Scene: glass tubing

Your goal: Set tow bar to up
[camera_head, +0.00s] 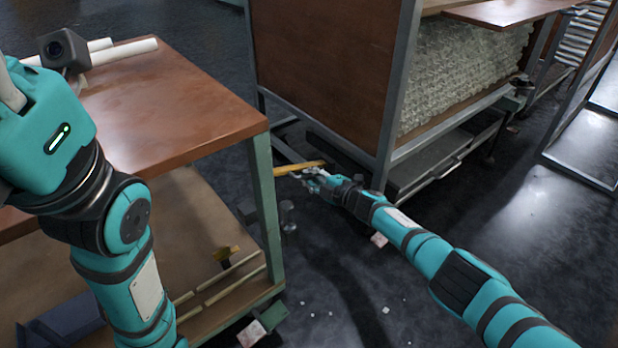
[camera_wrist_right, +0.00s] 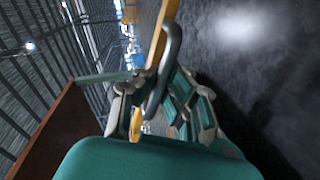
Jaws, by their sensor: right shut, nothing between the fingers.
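The tow bar (camera_head: 298,167) is a yellow bar low above the floor beside the tall cart (camera_head: 325,60). It looks close to level in the head view. In the right wrist view the yellow bar (camera_wrist_right: 156,38) runs down to my fingers, with a dark grey loop (camera_wrist_right: 170,65) across it. My right gripper (camera_head: 308,176) is at the bar, on its near side; it also shows in the right wrist view (camera_wrist_right: 150,105). Its fingers are shut with nothing between them. Whether they touch the bar I cannot tell. My left arm shows at the left; its gripper is out of view.
A wooden-topped table (camera_head: 170,100) with a green frame and a lower shelf stands at the left, close to the bar. The cart has metal posts and carries stacked glass tubing (camera_head: 460,70).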

